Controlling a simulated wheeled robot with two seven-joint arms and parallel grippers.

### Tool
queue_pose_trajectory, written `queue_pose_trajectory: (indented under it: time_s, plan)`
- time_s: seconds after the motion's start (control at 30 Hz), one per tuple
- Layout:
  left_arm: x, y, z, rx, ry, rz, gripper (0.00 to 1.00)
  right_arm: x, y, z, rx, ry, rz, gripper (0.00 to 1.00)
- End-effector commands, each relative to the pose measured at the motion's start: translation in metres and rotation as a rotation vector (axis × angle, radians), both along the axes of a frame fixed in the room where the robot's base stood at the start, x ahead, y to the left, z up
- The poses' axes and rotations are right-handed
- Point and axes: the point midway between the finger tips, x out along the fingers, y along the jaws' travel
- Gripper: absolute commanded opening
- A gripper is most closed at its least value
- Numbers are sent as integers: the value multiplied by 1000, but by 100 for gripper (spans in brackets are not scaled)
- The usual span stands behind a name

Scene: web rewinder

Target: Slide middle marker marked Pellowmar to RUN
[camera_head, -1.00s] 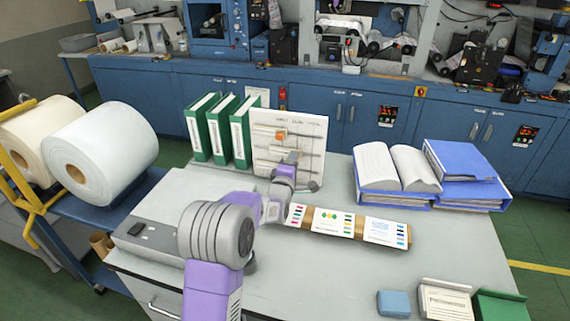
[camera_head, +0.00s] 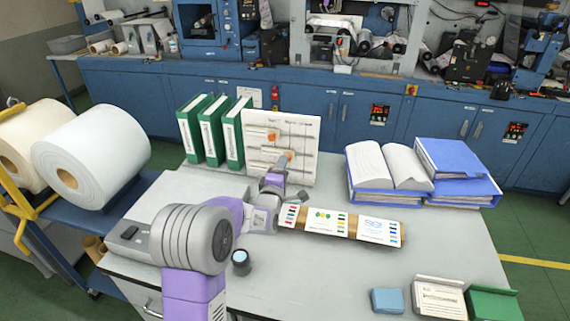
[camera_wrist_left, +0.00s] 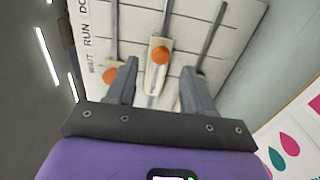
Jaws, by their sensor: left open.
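The white slider board (camera_head: 305,170) stands upright on the table with several rails. In the left wrist view its end labels read WAIT, RUN and part of another word. The middle marker (camera_wrist_left: 160,55), a light slider with an orange knob, is on the middle rail, farther toward RUN than the neighbouring marker (camera_wrist_left: 110,75), which is beside WAIT. The name on it is not readable. My left gripper (camera_wrist_left: 158,82) is open, its fingers around the lower part of the middle rail. In the head view the gripper (camera_head: 281,172) is close to the board. My right gripper is out of view.
Green binders (camera_head: 212,130) stand left of the board. Blue binders (camera_head: 455,175) and an open book (camera_head: 390,165) lie right. A card strip (camera_head: 340,225) lies just in front. A dark round object (camera_head: 241,262) is near my arm.

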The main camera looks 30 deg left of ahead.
Motion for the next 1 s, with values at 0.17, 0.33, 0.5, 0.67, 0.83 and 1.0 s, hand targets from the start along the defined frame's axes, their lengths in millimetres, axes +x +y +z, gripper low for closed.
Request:
queue_pose_trajectory:
  time_s: [0.17, 0.33, 0.5, 0.67, 0.83, 1.0]
  plan:
    - [-24, -5, 1, -2, 0, 1, 52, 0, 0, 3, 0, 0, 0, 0]
    - [-36, -8, 0, 0, -1, 1, 52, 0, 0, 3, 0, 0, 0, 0]
    - [-37, -9, 0, 1, -1, 0, 52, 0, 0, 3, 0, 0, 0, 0]
    - [-37, -9, 0, 0, -1, 0, 52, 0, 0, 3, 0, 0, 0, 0]
    - [-37, -9, 0, 0, -1, -1, 52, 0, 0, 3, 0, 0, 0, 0]
    - [-37, -9, 13, 0, -1, -1, 52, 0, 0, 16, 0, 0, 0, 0]
